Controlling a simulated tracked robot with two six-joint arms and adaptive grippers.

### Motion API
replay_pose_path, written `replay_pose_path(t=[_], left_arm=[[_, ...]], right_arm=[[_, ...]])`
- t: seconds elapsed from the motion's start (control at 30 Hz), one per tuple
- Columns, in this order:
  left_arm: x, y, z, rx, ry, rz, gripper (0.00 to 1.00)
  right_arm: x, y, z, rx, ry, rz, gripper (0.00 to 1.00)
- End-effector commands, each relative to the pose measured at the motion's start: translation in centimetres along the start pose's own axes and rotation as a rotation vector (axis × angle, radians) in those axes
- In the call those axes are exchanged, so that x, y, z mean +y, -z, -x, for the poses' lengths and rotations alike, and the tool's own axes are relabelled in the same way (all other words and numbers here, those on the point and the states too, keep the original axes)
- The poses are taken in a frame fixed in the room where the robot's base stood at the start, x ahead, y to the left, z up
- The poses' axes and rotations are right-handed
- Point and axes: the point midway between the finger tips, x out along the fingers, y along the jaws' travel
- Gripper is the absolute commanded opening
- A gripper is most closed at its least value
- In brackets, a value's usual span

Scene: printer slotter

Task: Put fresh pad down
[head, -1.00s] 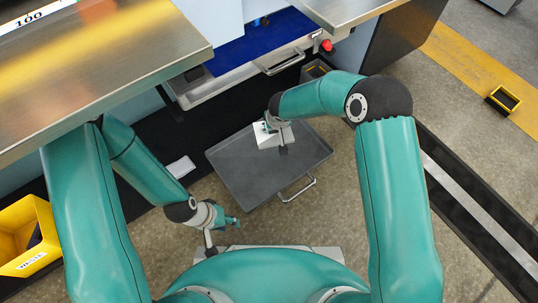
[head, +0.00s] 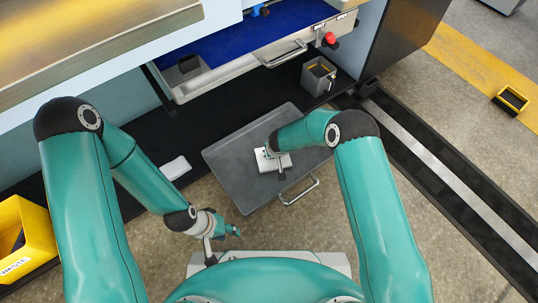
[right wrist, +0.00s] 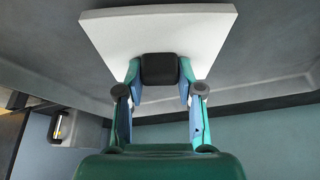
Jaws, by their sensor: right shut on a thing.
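A white square pad (head: 270,160) with a dark block-shaped grip (right wrist: 160,69) shows in the head view over the grey tray (head: 235,185). My right gripper (head: 274,152) is above the pad. In the right wrist view the two fingers of my right gripper (right wrist: 160,88) are shut on the dark grip, with the white pad (right wrist: 205,35) beyond. I cannot tell whether the pad touches the tray floor. My left gripper (head: 230,231) hangs left of the tray's front, apart from it; its finger gap is unclear.
A flat white piece (head: 174,168) lies on the black mat left of the tray. The tray's wire handle (head: 300,191) faces me. A machine with a blue bed (head: 240,40) and a small grey bin (head: 318,76) stand behind. A yellow waste bin (head: 40,222) is at left.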

Motion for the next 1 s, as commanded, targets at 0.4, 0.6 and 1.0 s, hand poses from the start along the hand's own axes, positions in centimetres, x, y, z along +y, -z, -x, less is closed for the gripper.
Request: replay_pose_path(t=[0.4, 0.6, 1.0], left_arm=[[-0.22, 0.01, -0.61, 0.0, 0.0, 0.0, 0.4], [-0.22, 0.0, -0.61, 0.0, 0.0, 0.0, 0.4], [-0.08, 0.01, -0.22, 0.0, 0.0, 0.0, 0.4]], right_arm=[[-0.01, -0.36, -1.0, 0.001, 0.0, 0.001, 0.02], [-0.02, -0.36, -0.96, 0.001, 0.0, 0.001, 0.6], [-0.07, -0.24, -0.69, 0.001, 0.0, 0.001, 0.61]])
